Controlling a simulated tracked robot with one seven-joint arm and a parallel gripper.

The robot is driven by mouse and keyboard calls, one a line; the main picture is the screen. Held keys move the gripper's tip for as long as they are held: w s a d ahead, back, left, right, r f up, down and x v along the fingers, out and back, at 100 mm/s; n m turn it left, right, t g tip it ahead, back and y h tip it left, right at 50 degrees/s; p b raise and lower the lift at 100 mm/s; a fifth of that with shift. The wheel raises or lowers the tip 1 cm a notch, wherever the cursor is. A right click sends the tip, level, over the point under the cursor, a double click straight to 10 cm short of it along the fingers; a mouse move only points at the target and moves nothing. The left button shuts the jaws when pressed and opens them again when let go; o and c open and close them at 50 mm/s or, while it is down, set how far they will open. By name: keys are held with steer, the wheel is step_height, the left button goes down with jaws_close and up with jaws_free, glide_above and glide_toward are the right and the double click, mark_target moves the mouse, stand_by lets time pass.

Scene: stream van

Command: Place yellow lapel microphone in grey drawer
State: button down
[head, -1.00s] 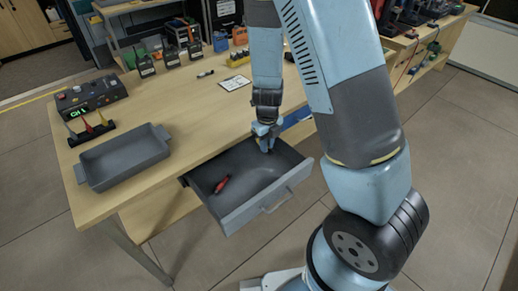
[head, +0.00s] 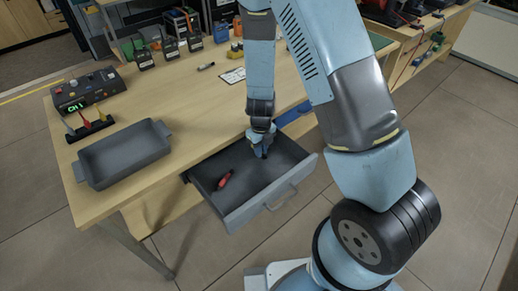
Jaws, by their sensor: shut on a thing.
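The grey drawer (head: 272,197) is pulled out from under the table's front edge, open at the top. A red object (head: 224,179) lies inside it toward the left. My gripper (head: 262,152) points down over the back right part of the drawer, with its fingertips at or just inside the opening. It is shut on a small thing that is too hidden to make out. I cannot pick out the yellow lapel microphone for certain.
A grey tray (head: 157,140) stands at the table's front left, left of the drawer. Behind it is a control box (head: 88,90) with a green display. Several radios (head: 169,47) stand at the back. The table middle is mostly clear.

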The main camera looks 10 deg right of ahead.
steer(key=c, duration=1.1)
jaws_free()
steer(key=shift+a+f, duration=0.1)
